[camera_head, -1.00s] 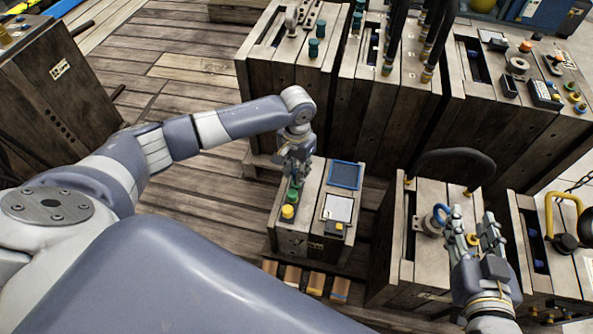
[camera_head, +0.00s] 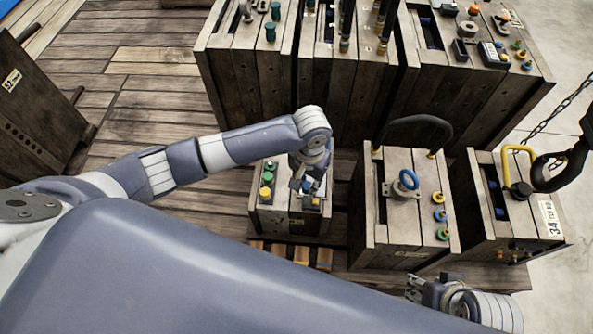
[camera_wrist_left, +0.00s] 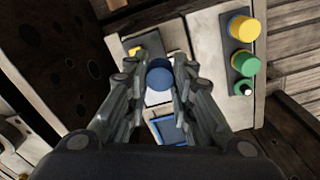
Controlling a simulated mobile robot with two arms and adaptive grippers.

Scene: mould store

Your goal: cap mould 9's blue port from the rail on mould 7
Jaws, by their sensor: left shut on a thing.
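My left gripper (camera_head: 308,188) is over the right half of a small wooden mould (camera_head: 292,225). In the left wrist view its fingers (camera_wrist_left: 160,82) are shut on a round blue cap (camera_wrist_left: 159,72). The head view does not show that cap clearly. I cannot read the mould numbers.
A mould with a black handle (camera_head: 415,123) stands to the right, with a blue ring (camera_head: 408,180) and several coloured ports on top. Another with a yellow handle (camera_head: 519,155) is further right, near a hanging black hook (camera_head: 545,172). Taller moulds (camera_head: 300,90) stand behind. Plank floor lies left.

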